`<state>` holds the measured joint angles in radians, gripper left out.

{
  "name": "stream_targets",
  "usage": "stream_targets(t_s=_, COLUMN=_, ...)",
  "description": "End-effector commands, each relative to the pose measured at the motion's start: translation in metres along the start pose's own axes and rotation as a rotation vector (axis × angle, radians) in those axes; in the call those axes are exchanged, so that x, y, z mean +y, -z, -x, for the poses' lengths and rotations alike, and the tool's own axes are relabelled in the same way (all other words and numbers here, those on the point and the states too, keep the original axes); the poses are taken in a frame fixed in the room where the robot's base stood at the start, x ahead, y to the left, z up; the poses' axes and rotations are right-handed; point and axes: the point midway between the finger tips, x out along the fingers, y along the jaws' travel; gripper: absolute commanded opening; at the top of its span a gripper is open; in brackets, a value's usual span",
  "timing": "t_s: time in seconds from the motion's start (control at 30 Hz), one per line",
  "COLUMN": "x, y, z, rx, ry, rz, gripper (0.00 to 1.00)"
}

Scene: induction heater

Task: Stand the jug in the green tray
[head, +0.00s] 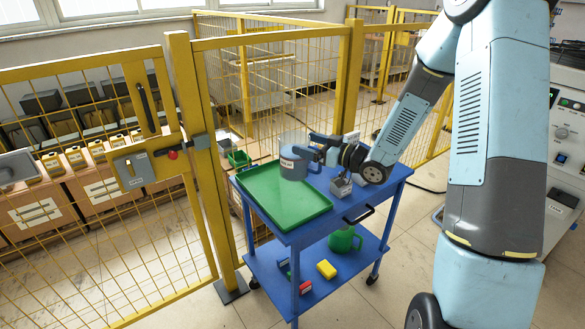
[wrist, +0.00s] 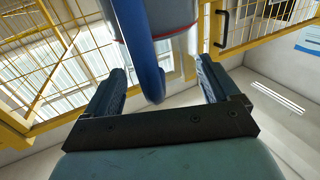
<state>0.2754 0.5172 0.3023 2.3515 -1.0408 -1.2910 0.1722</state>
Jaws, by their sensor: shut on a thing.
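The jug (head: 293,165) is a clear vessel with a grey-blue lower part and a small label. In the head view it overlaps the back right part of the green tray (head: 287,222), upright; I cannot tell whether its base touches the tray. My gripper (head: 314,153) comes from the right and is shut on the jug's blue handle. In the wrist view the jug (wrist: 160,14) is at the top, and its handle hangs between the fingers of my gripper (wrist: 163,85). The tray's front and left parts are bare.
The tray lies on a blue cart (head: 312,238). A small grey metal bin (head: 341,188) stands right of the tray, under my arm. The lower shelf holds a green jug (head: 343,240) and a yellow block (head: 326,269). Yellow mesh fencing (head: 183,110) stands close left and behind.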

Motion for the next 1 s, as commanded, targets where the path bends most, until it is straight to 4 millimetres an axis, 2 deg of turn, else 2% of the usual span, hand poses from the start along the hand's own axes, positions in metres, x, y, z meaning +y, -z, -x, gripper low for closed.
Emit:
stream_targets(t_s=0.03, x=-0.003, y=-0.004, z=-0.01, rx=0.001, ry=0.005, rz=-0.002, gripper=0.04)
stream_targets(t_s=0.4, x=-0.005, y=-0.049, z=-0.045, rx=0.001, ry=0.001, rz=-0.001, gripper=0.04)
stream_targets(t_s=0.73, x=-0.006, y=-0.062, z=-0.056, rx=0.001, ry=0.001, rz=0.0, gripper=0.04)
stream_targets(t_s=1.0, x=-0.006, y=-0.09, z=-0.057, rx=0.002, ry=0.001, rz=-0.001, gripper=0.04)
